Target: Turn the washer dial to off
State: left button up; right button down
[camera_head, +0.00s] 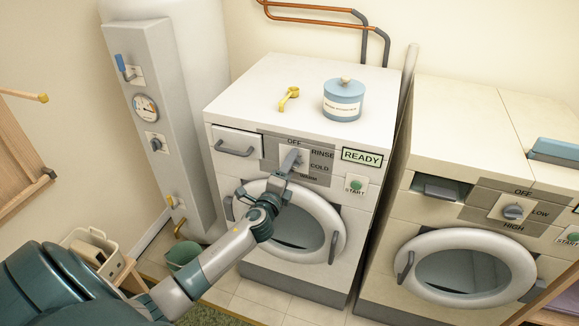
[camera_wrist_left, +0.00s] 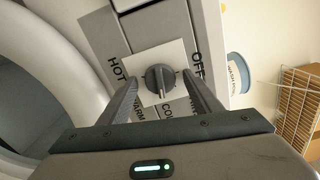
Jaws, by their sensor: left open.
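The white washer (camera_head: 290,95) stands in the middle of the head view, with its round door shut. Its display (camera_head: 361,158) reads READY. The washer dial (camera_wrist_left: 159,78) is a dark grey knob on a white plate in the left wrist view. My left gripper (camera_head: 287,172) is open in front of the dial, one finger on each side. Contact cannot be told. The gripper partly hides the dial in the head view. My right gripper is out of view.
A blue lidded jar (camera_head: 343,100) and a yellow scoop (camera_head: 288,98) lie on the washer top. A start button (camera_head: 356,185) sits right of the dial. A dryer (camera_head: 462,125) stands to the right, with its own dial (camera_head: 513,211). A water heater (camera_head: 150,110) stands left.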

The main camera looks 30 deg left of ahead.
pick_arm(q)
jog(key=c, duration=1)
